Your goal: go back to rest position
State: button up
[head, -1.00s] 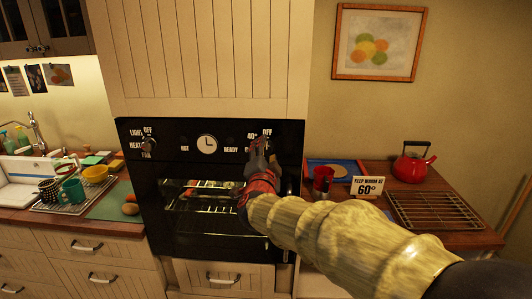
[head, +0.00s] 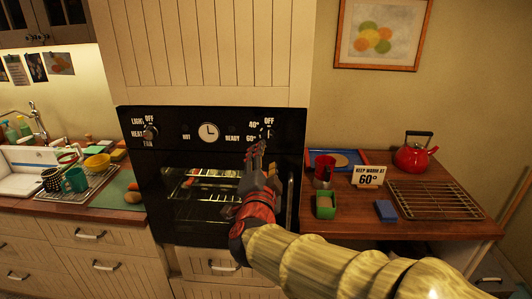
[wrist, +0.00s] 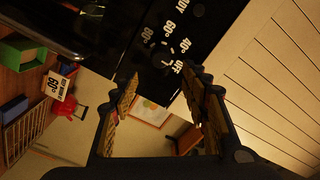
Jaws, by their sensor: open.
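My gripper (head: 258,150) is in front of the right part of the black oven panel (head: 185,124), just below the right-hand temperature knob (head: 266,133). In the wrist view my gripper (wrist: 165,82) has its two fingers apart with nothing between them. The temperature knob (wrist: 160,57) shows beyond the fingertips, apart from them, with OFF, 40°, 60° and 80° marked around it. My arm runs from the lower right of the head view. My gripper hides part of the oven door.
The right counter (head: 345,222) holds a green box (head: 325,207), a blue block (head: 385,210), a red mug (head: 324,168), a "keep warm at 60°" sign (head: 369,175), a rack (head: 435,200) and a red kettle (head: 415,157). Dishes stand on the left counter. The oven handle (head: 290,200) is close to my gripper.

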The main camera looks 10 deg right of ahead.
jog(key=shift+s+a, duration=0.1)
jog(key=shift+s, duration=0.2)
